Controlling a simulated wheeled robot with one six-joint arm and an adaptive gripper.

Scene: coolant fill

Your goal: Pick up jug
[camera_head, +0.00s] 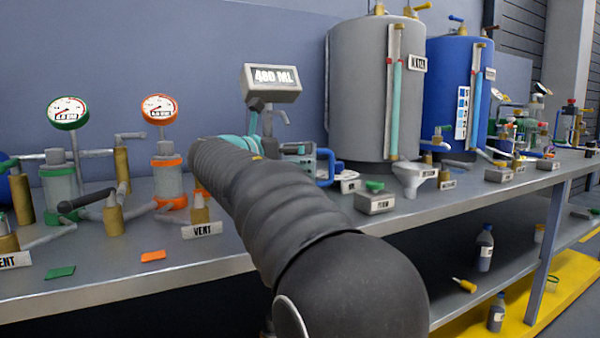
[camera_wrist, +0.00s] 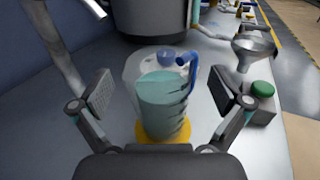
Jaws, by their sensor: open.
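The jug (camera_wrist: 160,104) stands upright in the wrist view, clear-walled with teal liquid inside and a blue handle on its right side. It stands on a yellow-orange round pad (camera_wrist: 144,146). In the head view my arm hides most of the jug; its blue handle (camera_head: 327,166) shows just right of my arm. My gripper (camera_wrist: 168,95) is open, with one dark finger pad on the left and one on the right of the jug. A gap shows between each pad and the jug.
A display reading 480 ML (camera_head: 272,77) stands behind my arm. A metal tube (camera_wrist: 62,60) rises at the left of the wrist view. A grey tank (camera_head: 365,90), a funnel (camera_wrist: 254,50) and a box with a green button (camera_wrist: 262,100) stand nearby. Two gauges are left.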

